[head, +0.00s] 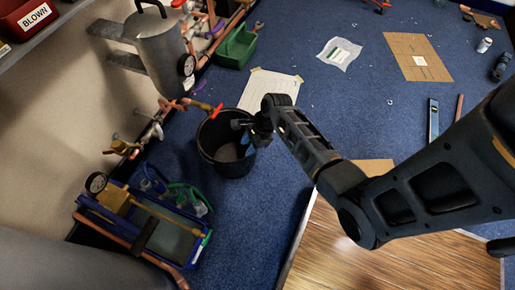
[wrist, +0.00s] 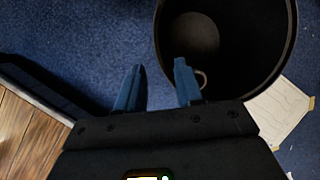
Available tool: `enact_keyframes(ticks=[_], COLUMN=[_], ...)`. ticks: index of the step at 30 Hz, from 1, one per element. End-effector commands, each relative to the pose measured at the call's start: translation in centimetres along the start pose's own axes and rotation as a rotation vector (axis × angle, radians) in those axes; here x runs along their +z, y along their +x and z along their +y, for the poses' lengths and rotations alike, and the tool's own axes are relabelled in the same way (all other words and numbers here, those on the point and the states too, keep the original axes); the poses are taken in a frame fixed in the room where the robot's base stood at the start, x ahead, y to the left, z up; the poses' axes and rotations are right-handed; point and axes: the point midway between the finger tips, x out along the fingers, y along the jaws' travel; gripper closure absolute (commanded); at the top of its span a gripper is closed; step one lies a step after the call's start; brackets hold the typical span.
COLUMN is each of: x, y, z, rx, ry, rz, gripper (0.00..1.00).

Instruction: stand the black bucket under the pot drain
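The black bucket (head: 207,157) stands upright on the blue carpet, and its inside looks empty apart from a small ring shape seen in the wrist view. The grey pot (head: 160,55) is mounted by the wall at upper left. A copper drain pipe (head: 190,102) with a red lever (head: 217,111) reaches over the bucket's far rim in the picture; I cannot tell whether it is truly above the opening. My gripper (head: 246,136) is at the bucket's right rim. In the wrist view its blue fingers (wrist: 158,75) are apart, one over the bucket (wrist: 225,50), the other outside it.
A blue tray (head: 195,255) with hoses and a gauge stands left of the bucket. A green box (head: 236,47) and paper sheet (head: 270,90) lie beyond it. A wooden board (head: 350,245) is near my arm.

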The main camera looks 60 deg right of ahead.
Motion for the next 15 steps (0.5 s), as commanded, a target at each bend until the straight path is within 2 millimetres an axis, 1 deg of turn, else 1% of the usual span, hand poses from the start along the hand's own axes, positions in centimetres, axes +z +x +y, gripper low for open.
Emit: enact_keyframes(ticks=[5,8,11,13,15], x=[-0.1,-0.1,-0.3,-0.3,-0.1], y=[0.0,0.2,0.2,-0.2,-1.1], z=[0.3,1.6,4.1,6.3,8.5], rx=[-0.002,-0.023,-0.073,-0.123,-0.177], ry=[-0.008,-0.07,-0.212,-0.351,-0.507], rz=[0.003,0.022,0.062,0.1,0.141], gripper=[0.64,0.64,0.64,0.64,0.64])
